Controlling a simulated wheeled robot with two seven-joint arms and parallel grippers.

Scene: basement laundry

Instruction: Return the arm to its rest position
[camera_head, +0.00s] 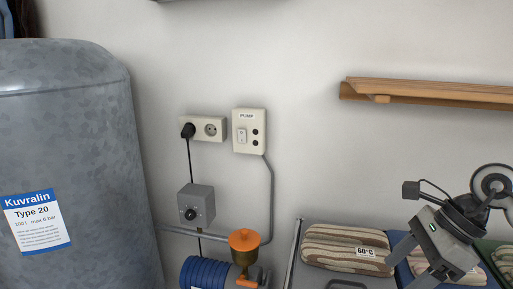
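My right gripper (405,266) is at the lower right, on the arm that comes in from the right edge. Its two grey fingers point down and to the left, with a gap between them, and nothing shows held in it. It appears in front of folded striped towels (330,246) with a "60°C" label. The lower finger reaches toward the bottom edge of the picture. I cannot tell whether the gripper touches anything there. My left arm and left gripper are not in view.
A grey tank (65,150) fills the left. A "PUMP" switch panel (249,131), a socket with a black plug (203,129) and a grey box with a knob (196,206) are on the wall. A wooden shelf (440,92) juts out above my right arm. An orange funnel-shaped part (244,240) stands low centre.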

